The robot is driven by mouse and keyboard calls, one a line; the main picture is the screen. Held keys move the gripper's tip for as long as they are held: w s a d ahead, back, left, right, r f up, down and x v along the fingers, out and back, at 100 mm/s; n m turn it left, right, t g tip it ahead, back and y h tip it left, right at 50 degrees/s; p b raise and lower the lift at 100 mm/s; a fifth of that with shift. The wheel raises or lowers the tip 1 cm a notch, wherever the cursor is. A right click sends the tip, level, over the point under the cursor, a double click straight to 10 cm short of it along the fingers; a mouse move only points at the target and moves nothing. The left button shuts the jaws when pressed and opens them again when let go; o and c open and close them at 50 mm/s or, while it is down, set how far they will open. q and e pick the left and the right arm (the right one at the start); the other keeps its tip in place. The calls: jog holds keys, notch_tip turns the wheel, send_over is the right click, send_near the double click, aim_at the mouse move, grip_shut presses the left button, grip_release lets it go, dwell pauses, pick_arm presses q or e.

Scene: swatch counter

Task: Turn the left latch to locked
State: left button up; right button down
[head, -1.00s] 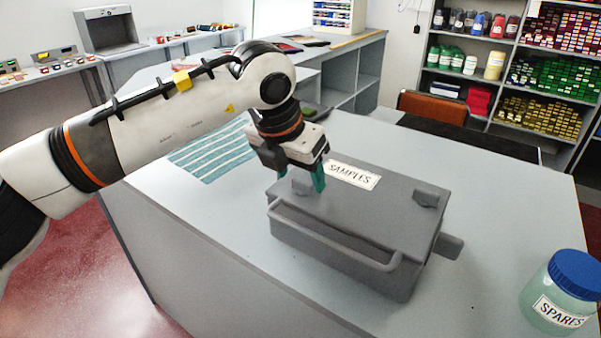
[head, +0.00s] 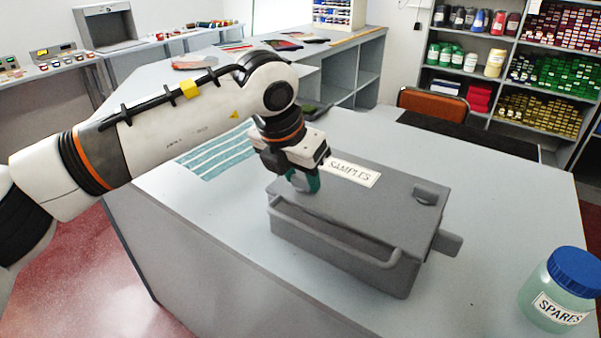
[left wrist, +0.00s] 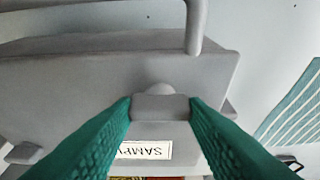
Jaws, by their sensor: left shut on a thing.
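The grey SAMPLES case (head: 345,245) lies on the counter with its handle bar toward me. Its left latch (left wrist: 160,106) is a small grey tab on the lid, seen between the green fingertips in the left wrist view. My left gripper (head: 303,184) is shut on this latch, pointing down over the lid's left end; in the head view the fingers largely hide it. The left gripper also shows in the left wrist view (left wrist: 160,108). The right latch (head: 430,195) sits at the lid's other end. My right gripper is not in view.
A jar labelled SPARES (head: 558,295) with a blue lid stands at the right front. A striped teal cloth (head: 215,155) lies left of the case. The counter (head: 500,200) is clear between case and jar.

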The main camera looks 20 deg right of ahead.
pick_arm(q)
jog(key=m+g, duration=0.1)
jog(key=m, duration=0.2)
jog(key=shift+w+h, duration=0.1)
jog(key=shift+h, duration=0.2)
jog(key=m+g+p, duration=0.1)
jog(key=m, duration=0.2)
jog(key=shift+w+r+m, duration=0.1)
jog(key=shift+m, duration=0.3)
jog(key=m+g+p, duration=0.1)
jog(key=m, duration=0.2)
jog(key=m+g+p, duration=0.1)
jog(key=m+p, duration=0.1)
jog(key=m, duration=0.1)
jog(key=shift+w+g, duration=0.15)
jog(key=shift+g, duration=0.25)
jog(key=shift+d+m+g+y+p, duration=0.1)
jog(key=shift+m+g+y+p, duration=0.25)
jog(key=shift+m+p, duration=0.6)
jog(key=shift+m+g+y+p, duration=0.25)
jog(key=shift+m+y+p, duration=0.15)
jog(key=shift+m, duration=1.05)
jog(key=shift+w, duration=0.1)
jog(key=o, duration=1)
